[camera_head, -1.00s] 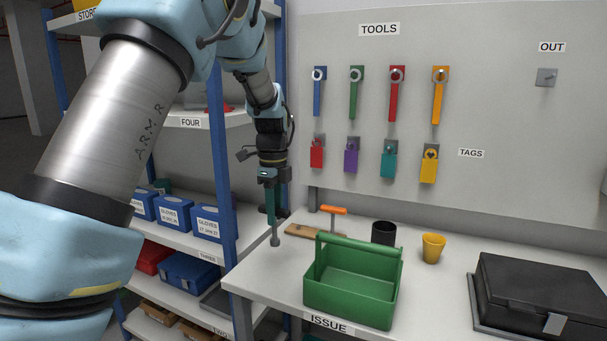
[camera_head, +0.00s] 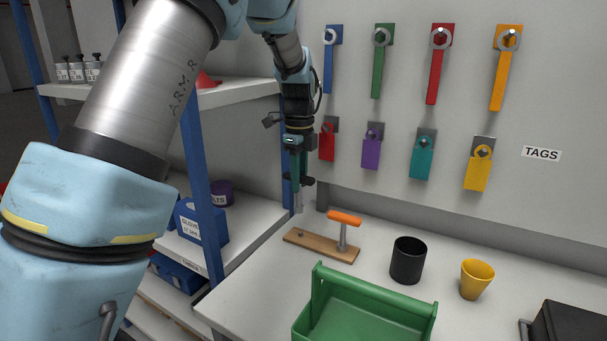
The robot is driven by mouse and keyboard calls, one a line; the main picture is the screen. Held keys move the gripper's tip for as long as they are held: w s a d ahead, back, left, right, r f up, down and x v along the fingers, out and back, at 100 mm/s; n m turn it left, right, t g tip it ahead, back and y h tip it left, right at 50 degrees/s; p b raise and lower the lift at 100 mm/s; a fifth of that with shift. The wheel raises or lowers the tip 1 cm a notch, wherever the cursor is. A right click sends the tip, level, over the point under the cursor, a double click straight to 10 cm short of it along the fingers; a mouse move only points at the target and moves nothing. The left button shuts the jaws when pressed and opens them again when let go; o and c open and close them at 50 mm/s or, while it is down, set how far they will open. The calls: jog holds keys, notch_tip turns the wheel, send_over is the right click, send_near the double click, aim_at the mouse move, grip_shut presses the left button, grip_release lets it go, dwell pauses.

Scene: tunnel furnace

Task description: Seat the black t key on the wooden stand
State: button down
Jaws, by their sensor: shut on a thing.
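The wooden stand (camera_head: 318,248) is a flat brown board near the back left corner of the white table. An orange-handled T key (camera_head: 344,219) stands upright in its right part. A small dark hole shows near its left end. My gripper (camera_head: 298,180) is shut on the black T key (camera_head: 298,202), whose grey shaft points down. Dark handle ends show beside the fingers; the rest of the handle is hidden by them. The shaft's lower end appears above the stand's left end in the picture, apart from the board; its exact depth is hard to tell.
A green tool carrier (camera_head: 322,287) stands in front of the stand. A black cup (camera_head: 408,262) and a yellow cup (camera_head: 476,280) stand to the right. A blue shelf post (camera_head: 200,170) rises at left. Tools and tags hang on the wall panel behind.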

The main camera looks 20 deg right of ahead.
aim_at(301, 207)
jog(key=shift+f, duration=0.2)
jog(key=shift+f+b, duration=2.15)
jog(key=shift+f, duration=0.5)
jog(key=shift+r, duration=0.15)
jog(key=shift+s+d, duration=0.15)
jog(key=shift+d, duration=0.05)
jog(key=shift+f, duration=0.5)
jog(key=shift+f, duration=0.35)
jog(key=shift+f, duration=0.2)
dwell(0.4)
dwell(0.3)
